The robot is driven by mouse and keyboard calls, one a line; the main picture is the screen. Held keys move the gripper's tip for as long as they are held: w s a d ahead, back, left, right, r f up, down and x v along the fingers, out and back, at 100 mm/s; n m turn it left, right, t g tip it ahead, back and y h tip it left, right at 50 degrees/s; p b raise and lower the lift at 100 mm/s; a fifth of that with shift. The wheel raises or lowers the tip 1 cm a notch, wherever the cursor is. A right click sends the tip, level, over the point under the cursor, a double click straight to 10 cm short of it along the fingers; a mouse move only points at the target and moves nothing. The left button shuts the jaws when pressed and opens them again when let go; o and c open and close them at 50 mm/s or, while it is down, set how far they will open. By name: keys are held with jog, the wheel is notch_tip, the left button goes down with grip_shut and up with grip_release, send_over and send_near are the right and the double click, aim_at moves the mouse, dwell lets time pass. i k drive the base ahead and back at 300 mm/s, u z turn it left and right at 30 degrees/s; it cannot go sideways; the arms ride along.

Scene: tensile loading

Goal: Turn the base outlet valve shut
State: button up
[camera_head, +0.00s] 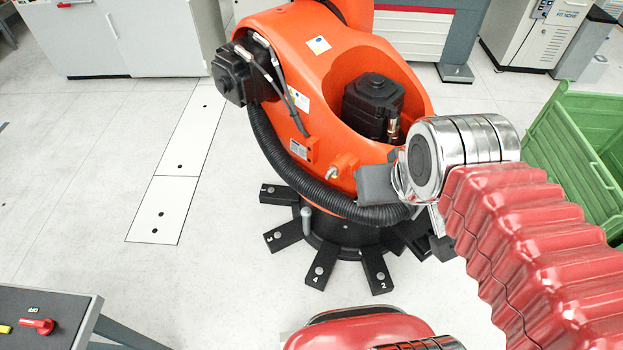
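A large orange robot arm (300,50) stands on a black base (345,232) with several numbered feet. A small silver fitting (333,172) sticks out from an orange block low on its housing; it may be the base outlet valve, but I cannot tell which way it is turned. A grey upright peg (307,214) stands at the base's left side. My red ribbed arm reaches in from the lower right and ends in chrome joints. A grey part at its end, seemingly my gripper (376,186), is just right of the silver fitting, apparently apart from it. Its fingers cannot be made out.
A black hose (290,170) curves around the orange housing. A dark panel (50,308) with a red knob (38,326) marked OFF is at the lower left. A green crate (575,150) stands at right. White cabinets (120,38) line the back. The floor at left is clear.

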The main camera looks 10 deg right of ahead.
aim_at(332, 170)
jog(key=u, duration=1.45)
jog(key=k, duration=0.65)
jog(key=u, duration=0.4)
jog(key=i, duration=1)
jog(key=z, duration=0.05)
